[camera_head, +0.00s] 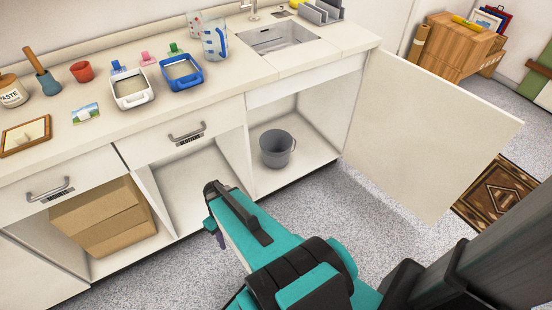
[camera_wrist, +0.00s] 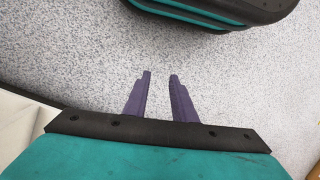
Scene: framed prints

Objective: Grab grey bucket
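The grey bucket (camera_head: 277,149) stands upright on the floor of the open cabinet below the sink, in the head view. It has a handle on its right side. My gripper (camera_wrist: 160,76) shows two purple fingers in the wrist view, spread apart with only speckled floor between them. In the head view my gripper (camera_head: 212,228) hangs in front of the cabinets, to the left of and nearer than the bucket, and does not touch it. The bucket is not in the wrist view.
An open cabinet door (camera_head: 425,135) stands out to the right of the bucket. A cardboard box (camera_head: 105,215) fills the left compartment. The counter (camera_head: 250,84) above holds trays, jugs and a sink (camera_head: 283,37). A patterned mat (camera_head: 500,194) lies at right.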

